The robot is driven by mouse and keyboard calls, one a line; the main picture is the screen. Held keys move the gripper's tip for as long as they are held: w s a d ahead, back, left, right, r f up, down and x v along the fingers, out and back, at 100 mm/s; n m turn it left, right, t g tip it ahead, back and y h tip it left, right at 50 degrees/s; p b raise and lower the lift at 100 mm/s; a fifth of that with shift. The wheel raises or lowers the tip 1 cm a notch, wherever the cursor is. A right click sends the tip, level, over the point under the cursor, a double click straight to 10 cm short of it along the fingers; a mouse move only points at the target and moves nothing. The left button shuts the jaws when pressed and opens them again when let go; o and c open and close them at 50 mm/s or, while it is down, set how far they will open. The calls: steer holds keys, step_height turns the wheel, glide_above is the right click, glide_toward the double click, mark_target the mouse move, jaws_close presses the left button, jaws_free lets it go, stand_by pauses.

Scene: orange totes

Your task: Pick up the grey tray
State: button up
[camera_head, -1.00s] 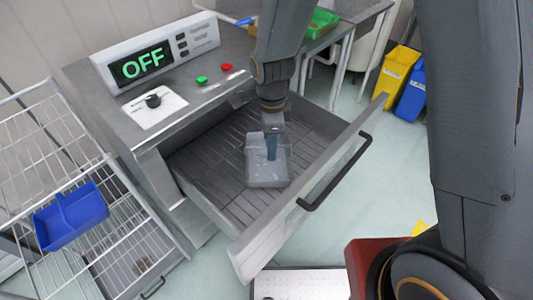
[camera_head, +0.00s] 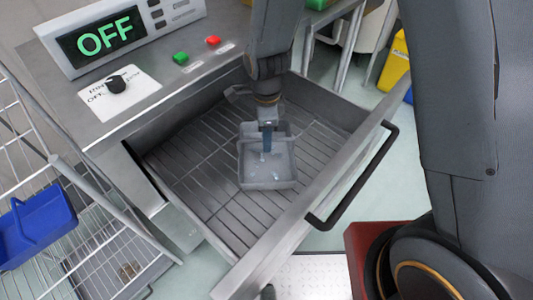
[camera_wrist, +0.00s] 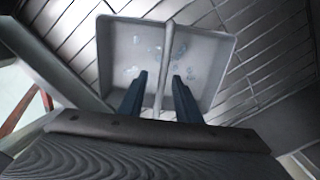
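The grey tray (camera_head: 268,182) sits in the open drawer, below my arm. It holds a few small, clear bluish bits that are hard to make out. In the wrist view the tray (camera_wrist: 215,75) has a thin upright divider across its middle. My gripper (camera_head: 268,147) points down over the tray. In the wrist view my gripper (camera_wrist: 160,82) is open, with one dark blue finger on each side of the divider and a gap to both. Whether the fingertips touch the tray floor is hidden.
The drawer (camera_head: 215,215) has a slatted floor and a black handle (camera_head: 355,185) on its front. The machine's panel reads OFF (camera_head: 105,35), with a knob and green and red buttons. A wire rack with a blue tray (camera_head: 35,225) stands left. A yellow bin (camera_head: 397,65) is at right.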

glide_above(266, 158)
steer(key=shift+f+p, duration=0.35)
steer(key=shift+f, duration=2.45)
steer(key=shift+c, duration=0.5)
jaws_close()
